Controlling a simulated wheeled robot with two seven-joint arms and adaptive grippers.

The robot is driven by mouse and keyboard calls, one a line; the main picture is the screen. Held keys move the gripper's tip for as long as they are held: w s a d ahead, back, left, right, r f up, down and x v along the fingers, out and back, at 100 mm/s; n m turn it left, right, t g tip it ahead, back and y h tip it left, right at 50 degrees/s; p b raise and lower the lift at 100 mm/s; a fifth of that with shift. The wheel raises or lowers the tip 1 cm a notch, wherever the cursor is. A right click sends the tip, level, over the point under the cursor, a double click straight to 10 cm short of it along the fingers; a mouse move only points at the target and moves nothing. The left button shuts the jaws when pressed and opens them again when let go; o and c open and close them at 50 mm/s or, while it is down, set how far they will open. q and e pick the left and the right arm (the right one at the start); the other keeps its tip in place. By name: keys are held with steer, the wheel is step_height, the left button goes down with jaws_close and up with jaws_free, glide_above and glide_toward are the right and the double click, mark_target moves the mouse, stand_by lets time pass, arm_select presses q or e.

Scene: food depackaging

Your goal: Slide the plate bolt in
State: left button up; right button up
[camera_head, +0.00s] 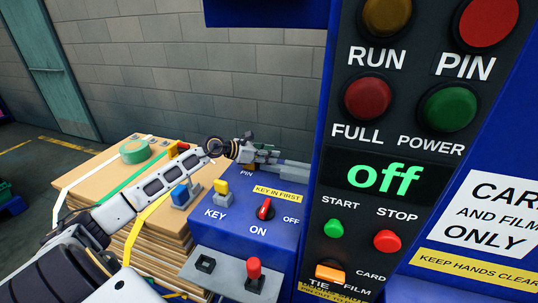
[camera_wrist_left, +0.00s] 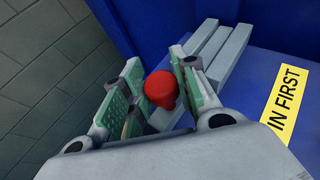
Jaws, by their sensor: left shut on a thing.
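The plate bolt shows in the left wrist view as a red round knob (camera_wrist_left: 161,88) between the fingers of my left gripper (camera_wrist_left: 152,95). My gripper is shut on this knob. Grey parallel bars (camera_wrist_left: 222,55) lie behind the knob on the blue surface, against a blue wall. In the head view my left gripper (camera_head: 248,152) is at the far edge of the blue box, above the PIN label, and hides the knob. The grey bars (camera_head: 285,166) reach from it towards the control panel. How far the bolt is in cannot be told. My right gripper is not in view.
The control panel (camera_head: 378,180) reads "off". A stack of cardboard (camera_head: 100,173) stands left, below my arm. A grey block wall is behind.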

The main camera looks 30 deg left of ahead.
mark_target(280, 166)
arm_select(q)
jaws_close()
steer(key=shift+d, duration=0.1)
steer(key=shift+w+d+r+p, duration=0.15)
steer(key=shift+d+p, duration=0.2)
steer(key=shift+d, duration=0.25)
steer(key=shift+w+d+p, duration=0.2)
steer(key=shift+d+p, duration=0.05)
steer(key=shift+d, duration=0.55)
steer(key=shift+w+d+p, duration=0.15)
steer(key=shift+d+p, duration=0.1)
steer(key=shift+d, duration=0.55)
steer(key=o, duration=0.6)
jaws_free()
steer(key=o, duration=0.4)
steer(key=shift+w+d, duration=0.1)
steer(key=shift+d, duration=0.1)
steer(key=shift+o, duration=0.2)
steer(key=shift+a, duration=0.25)
